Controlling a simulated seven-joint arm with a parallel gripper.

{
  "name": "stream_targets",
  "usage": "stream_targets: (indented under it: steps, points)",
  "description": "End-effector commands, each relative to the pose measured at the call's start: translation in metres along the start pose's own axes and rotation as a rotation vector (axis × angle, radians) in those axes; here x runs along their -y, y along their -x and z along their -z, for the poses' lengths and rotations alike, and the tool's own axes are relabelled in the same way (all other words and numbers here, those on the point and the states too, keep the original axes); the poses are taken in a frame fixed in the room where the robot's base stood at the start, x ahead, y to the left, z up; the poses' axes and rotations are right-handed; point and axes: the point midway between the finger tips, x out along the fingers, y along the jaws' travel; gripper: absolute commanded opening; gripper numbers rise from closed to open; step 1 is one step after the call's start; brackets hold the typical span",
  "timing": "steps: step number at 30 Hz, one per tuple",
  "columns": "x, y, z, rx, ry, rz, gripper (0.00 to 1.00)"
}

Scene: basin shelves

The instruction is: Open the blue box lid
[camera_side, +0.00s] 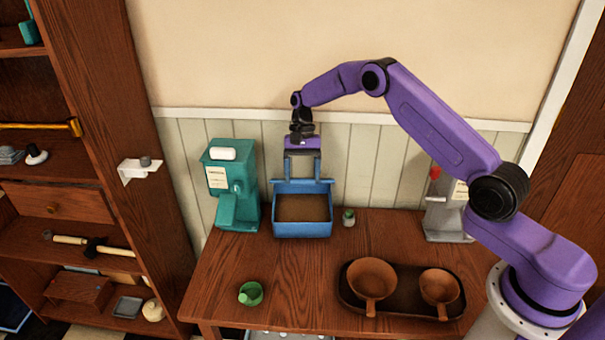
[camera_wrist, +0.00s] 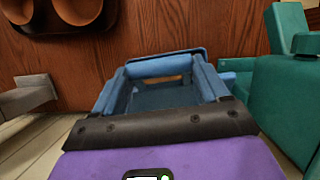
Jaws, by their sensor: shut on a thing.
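The blue box (camera_side: 302,230) stands on the wooden table against the wall. Its brown interior shows from above, so the box looks open. The blue lid (camera_side: 302,186) is at the back of the box, raised along its rear edge. My gripper (camera_side: 302,178) points down from above, with its two fingers spread across the lid and shut on it. In the wrist view the blue box (camera_wrist: 165,66) shows beyond my gripper's dark edge. The exact finger contact is hard to make out.
A teal dispenser (camera_side: 233,185) stands close left of the box, and a small green-topped jar (camera_side: 348,217) close right. A grey dispenser (camera_side: 442,215) is farther right. A dark tray (camera_side: 400,310) with brown pans and a green cup (camera_side: 250,293) are in front.

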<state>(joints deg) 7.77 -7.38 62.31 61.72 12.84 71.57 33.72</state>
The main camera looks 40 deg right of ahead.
Motion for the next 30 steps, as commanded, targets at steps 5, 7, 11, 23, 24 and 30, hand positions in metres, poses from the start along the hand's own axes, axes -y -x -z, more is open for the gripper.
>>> stream_targets:
  steps: [5,7,11,23,24,30]
  points:
    - [0.001,0.0,-0.001,0.002,0.002,0.001,0.19]
    - [0.001,0.0,-0.001,0.002,0.003,0.0,0.19]
    - [0.001,0.0,-0.002,0.002,0.003,0.0,0.19]
    - [0.001,0.003,0.0,0.0,0.001,0.0,1.0]
    - [0.001,0.005,0.0,0.0,0.001,0.001,1.0]
    - [0.001,0.035,0.0,-0.003,0.002,0.003,1.0]
